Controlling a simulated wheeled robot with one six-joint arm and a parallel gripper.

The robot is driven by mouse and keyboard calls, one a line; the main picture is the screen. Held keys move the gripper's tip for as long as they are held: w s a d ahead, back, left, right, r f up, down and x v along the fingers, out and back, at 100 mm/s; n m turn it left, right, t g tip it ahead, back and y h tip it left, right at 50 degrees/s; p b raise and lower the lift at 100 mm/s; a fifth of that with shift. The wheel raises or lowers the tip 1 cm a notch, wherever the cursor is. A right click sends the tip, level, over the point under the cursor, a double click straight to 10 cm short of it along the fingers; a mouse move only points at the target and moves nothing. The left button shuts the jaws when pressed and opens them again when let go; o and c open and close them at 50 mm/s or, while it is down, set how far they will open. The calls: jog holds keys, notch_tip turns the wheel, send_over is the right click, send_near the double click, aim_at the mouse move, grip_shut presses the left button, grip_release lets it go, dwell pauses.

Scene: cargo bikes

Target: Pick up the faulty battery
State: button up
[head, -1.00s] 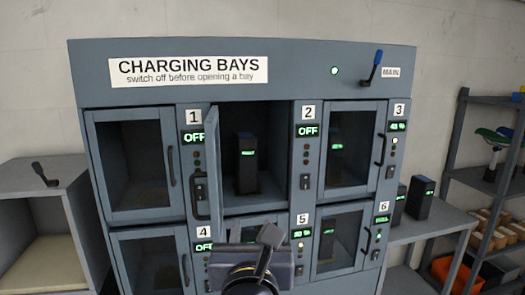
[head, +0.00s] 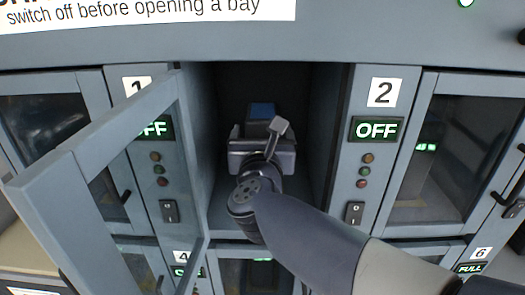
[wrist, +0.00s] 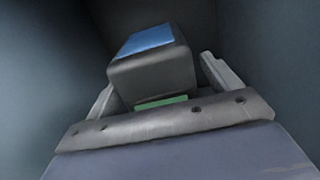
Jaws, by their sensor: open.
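A dark battery with a blue top (head: 262,110) stands inside the open bay 2, whose panel reads OFF (head: 376,130). In the wrist view the battery (wrist: 152,75) shows its blue top and a strip of green display low on its front. My gripper (head: 262,132) is inside the bay in front of the battery and hides most of it in the head view. In the wrist view my gripper (wrist: 160,80) is open, with one finger on each side of the battery. I cannot tell whether the fingers touch it.
The bay's door (head: 105,185) is swung open to the left and juts toward me. The bay's side walls stand close on both sides of my gripper. The closed door of bay 3 (head: 440,150) is on the right. Panel 1 (head: 155,128) also reads OFF.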

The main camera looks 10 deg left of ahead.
jog(key=shift+x, duration=1.15)
jog(key=shift+r, duration=0.1)
jog(key=shift+c, duration=0.6)
grip_shut()
jog(key=shift+r, duration=0.2)
